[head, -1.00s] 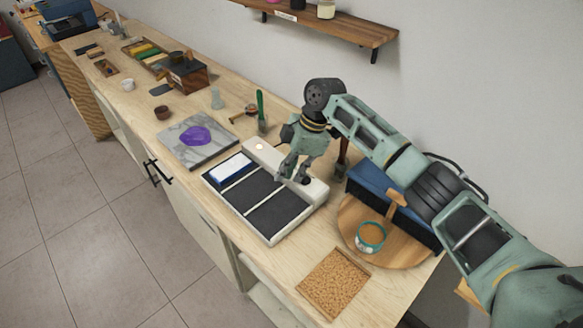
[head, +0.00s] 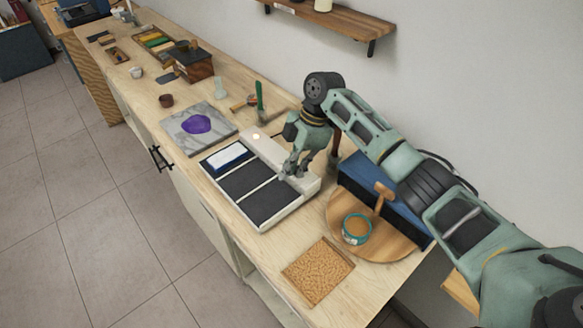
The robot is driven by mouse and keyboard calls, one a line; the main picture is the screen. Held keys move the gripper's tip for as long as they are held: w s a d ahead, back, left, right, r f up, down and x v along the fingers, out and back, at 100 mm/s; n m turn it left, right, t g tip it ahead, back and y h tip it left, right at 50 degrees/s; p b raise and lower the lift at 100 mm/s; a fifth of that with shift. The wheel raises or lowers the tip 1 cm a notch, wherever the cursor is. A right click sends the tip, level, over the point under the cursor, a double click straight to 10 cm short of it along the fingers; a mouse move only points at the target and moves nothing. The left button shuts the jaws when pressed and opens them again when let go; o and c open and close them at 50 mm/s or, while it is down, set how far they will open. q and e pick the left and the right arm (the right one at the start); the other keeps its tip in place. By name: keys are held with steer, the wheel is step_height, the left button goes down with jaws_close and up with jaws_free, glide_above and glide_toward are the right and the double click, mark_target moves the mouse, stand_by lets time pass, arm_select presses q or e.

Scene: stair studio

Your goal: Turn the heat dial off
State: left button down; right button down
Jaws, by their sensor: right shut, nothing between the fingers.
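The heat dial belongs to a white device (head: 262,222) with dark panels on the bench. A small round light (head: 256,136) glows at the far end of its raised back strip. My right gripper (head: 292,172) is shut and points down at the near part of that strip. The dial itself is hidden behind the fingers, and I cannot tell if they touch it. A white and blue block (head: 227,157) lies on the device's far panel. My left gripper is not in view.
A marble slab (head: 218,137) with a purple patch lies beyond the device. A round wooden board (head: 395,242) with a teal-rimmed bowl (head: 356,229) and a blue box (head: 368,180) stand to the right. A cork-like mat (head: 318,271) lies nearer. A wall shelf (head: 340,22) hangs above.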

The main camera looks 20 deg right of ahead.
steer(key=shift+a, duration=0.1)
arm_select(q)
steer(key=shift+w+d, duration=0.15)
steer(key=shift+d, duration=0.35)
arm_select(e)
steer(key=shift+w, duration=0.1)
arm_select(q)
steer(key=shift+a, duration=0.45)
